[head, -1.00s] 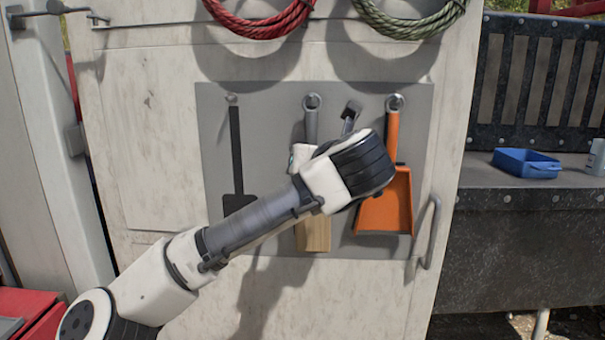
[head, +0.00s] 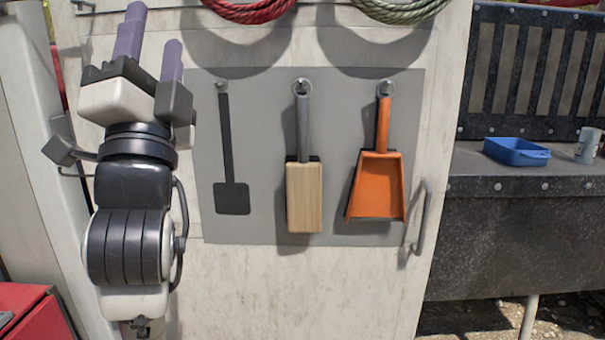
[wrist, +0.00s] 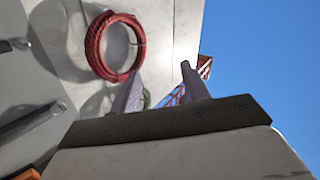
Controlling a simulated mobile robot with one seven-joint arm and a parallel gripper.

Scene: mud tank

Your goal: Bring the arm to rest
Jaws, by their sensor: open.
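My gripper (head: 150,45) is at the upper left of the head view, pointing up with its two purple-grey fingers apart and nothing between them. My arm is folded upright in front of the left side of the pale panel door (head: 270,285). In the wrist view the gripper (wrist: 162,88) also shows open and empty, with a red coil and blue sky beyond it. No hung tool touches the gripper.
A red coil (head: 250,10) and green coil (head: 400,10) hang above. A blue tray (head: 516,152) and metal mug (head: 588,145) stand on the right bench.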

